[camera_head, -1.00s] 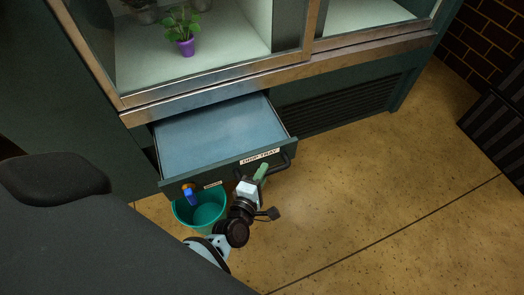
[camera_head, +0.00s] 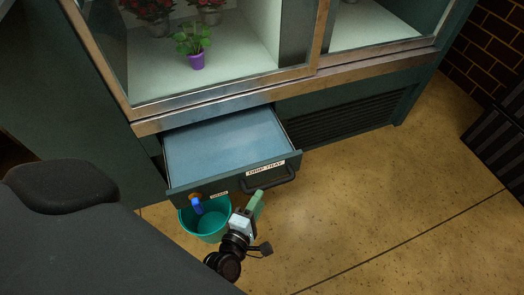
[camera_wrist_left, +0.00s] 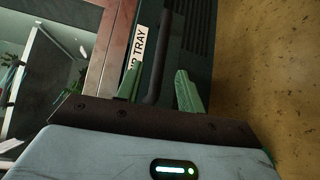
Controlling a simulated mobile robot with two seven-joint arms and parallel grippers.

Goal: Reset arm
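My left gripper (camera_head: 256,204) has pale green fingers and is in front of the drip tray drawer, just below its dark handle (camera_head: 270,180). In the left wrist view the two fingers (camera_wrist_left: 158,88) stand apart with nothing held. The handle (camera_wrist_left: 160,55) shows beyond and between them. In the head view a gap shows between fingertips and handle. The drip tray drawer (camera_head: 225,145) is pulled out, with a bare blue-grey inside. My right gripper is in neither view.
A teal bucket (camera_head: 207,223) stands on the floor beside my left gripper. A blue-topped drain valve (camera_head: 197,205) is on the drawer front above it. The display case above holds a purple potted plant (camera_head: 197,60) and red flowers (camera_head: 150,10).

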